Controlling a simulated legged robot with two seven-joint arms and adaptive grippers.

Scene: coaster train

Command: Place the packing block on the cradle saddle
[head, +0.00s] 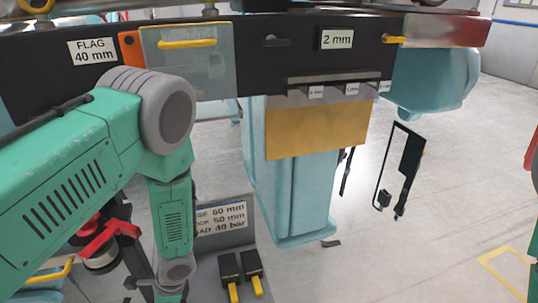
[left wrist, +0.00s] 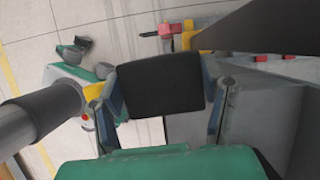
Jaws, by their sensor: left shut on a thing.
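My left arm comes in from the left in the head view and reaches down; its gripper is hidden or below the frame there. In the left wrist view my left gripper (left wrist: 168,112) is shut on a black block (left wrist: 160,84), which sits between its two grey fingers. I take this to be the packing block. Two black blocks with yellow handles (head: 229,272) (head: 254,266) stand at the bottom of the head view, below a sign panel (head: 222,218). I cannot pick out the cradle saddle for certain. My right gripper is not in view.
A dark beam (head: 285,75) with labels and yellow handles crosses the top of the head view. A pale blue column (head: 285,195) with a yellow plate (head: 316,130) stands under it. A thin black frame (head: 398,170) is to its right. Grey floor (head: 420,250) is open at right.

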